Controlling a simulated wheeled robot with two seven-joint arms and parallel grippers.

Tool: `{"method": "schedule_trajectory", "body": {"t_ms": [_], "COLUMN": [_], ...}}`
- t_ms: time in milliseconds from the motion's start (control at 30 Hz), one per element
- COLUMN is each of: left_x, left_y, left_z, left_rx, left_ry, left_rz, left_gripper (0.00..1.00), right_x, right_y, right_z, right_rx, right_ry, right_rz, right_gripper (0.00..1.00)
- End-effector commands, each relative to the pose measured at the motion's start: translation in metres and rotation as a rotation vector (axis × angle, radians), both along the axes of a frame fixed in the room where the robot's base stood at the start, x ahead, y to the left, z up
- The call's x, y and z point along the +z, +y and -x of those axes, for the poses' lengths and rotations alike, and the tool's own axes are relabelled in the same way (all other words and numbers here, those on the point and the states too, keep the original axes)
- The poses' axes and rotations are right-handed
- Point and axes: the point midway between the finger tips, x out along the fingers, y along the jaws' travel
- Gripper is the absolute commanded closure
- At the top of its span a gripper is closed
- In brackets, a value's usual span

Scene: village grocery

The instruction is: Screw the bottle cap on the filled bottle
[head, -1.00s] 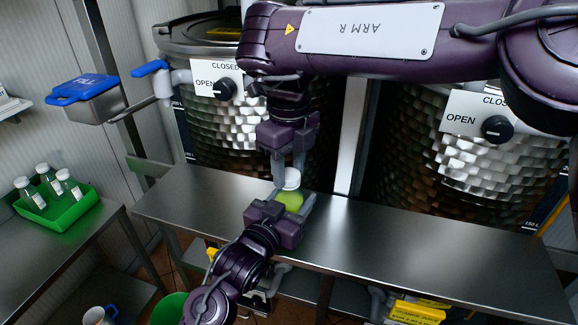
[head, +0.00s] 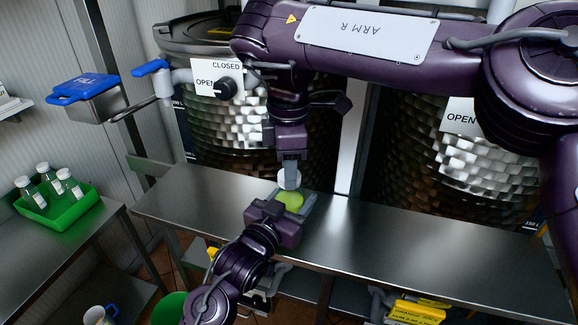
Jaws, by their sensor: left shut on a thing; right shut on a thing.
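The filled bottle (head: 291,200) shows as a yellow-green body above the steel worktop. My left gripper (head: 291,204), coming in from the lower left, is shut around it. My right gripper (head: 290,178) points down from above and is shut on the white bottle cap (head: 281,176). The cap is directly over the bottle's top, mostly hidden by a right finger. I cannot tell whether the cap is threaded onto the neck or only resting there. The bottle's lower part is hidden by my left gripper.
The steel worktop (head: 430,245) is clear to the right. Two hammered metal tanks stand behind it; the left one has a tap (head: 150,68). A green tray (head: 70,212) with several capped bottles sits on the left table. A yellow box (head: 420,310) is below the worktop.

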Motion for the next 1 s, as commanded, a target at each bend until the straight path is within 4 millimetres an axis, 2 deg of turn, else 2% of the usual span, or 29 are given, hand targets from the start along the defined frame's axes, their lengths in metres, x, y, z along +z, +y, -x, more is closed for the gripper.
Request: {"method": "schedule_trajectory", "body": {"t_ms": [33,167,200,367,667,1000], "left_x": [0.000,0.000,0.000,0.000,-0.001,-0.001], "left_y": [-0.001,-0.001,-0.001,-0.001,0.000,0.000], "left_z": [0.000,0.000,0.000,0.000,0.000,0.000], "left_rx": [-0.002,-0.002,-0.002,-0.002,-0.001,-0.001], "left_ry": [0.001,0.001,0.001,0.001,0.001,0.002], "left_rz": [0.000,0.000,0.000,0.000,0.000,0.000], "left_gripper": [1.00,1.00,1.00,1.00,1.00,1.00], "right_x": [0.000,0.000,0.000,0.000,0.003,0.042], "right_y": [0.000,0.000,0.000,0.000,0.000,0.000], "right_z": [-0.001,-0.001,-0.001,-0.001,-0.001,-0.001], "right_rx": [-0.067,-0.065,-0.065,-0.064,-0.063,-0.062], "right_ry": [-0.002,-0.002,-0.002,-0.002,-0.002,-0.004], "right_rz": [0.000,0.000,0.000,0.000,0.001,0.002], "right_gripper": [0.90,0.90,0.61,0.41,0.41,0.41]}}
